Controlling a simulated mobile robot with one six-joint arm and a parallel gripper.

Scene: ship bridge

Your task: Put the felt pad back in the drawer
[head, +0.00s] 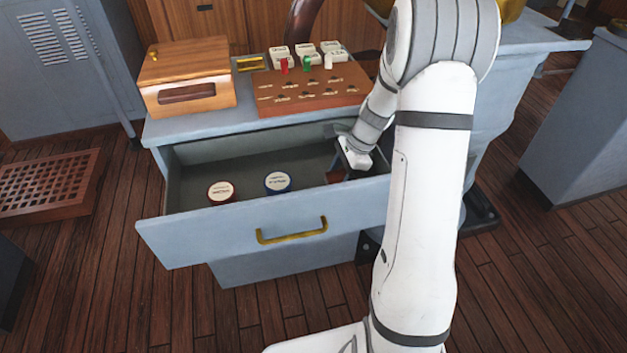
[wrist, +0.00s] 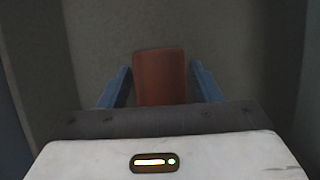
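The felt pad, a reddish-brown strip, shows in the wrist view (wrist: 160,76) between my two blue fingers, with the drawer floor behind it. A narrow gap shows between the pad and each finger. My gripper (head: 352,175) is open and reaches down into the right end of the drawer; it also shows in the wrist view (wrist: 161,80). A small reddish-brown part of the pad (head: 336,176) shows beside the fingers in the head view; the rest is hidden by my gripper. The grey-blue drawer (head: 180,235) is pulled open.
Two round tins, red-rimmed (head: 221,192) and blue-rimmed (head: 277,182), lie in the drawer. A wooden box (head: 186,75) and a brown board (head: 310,90) with small labelled blocks behind it stand on the cabinet top. The drawer's back left is clear.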

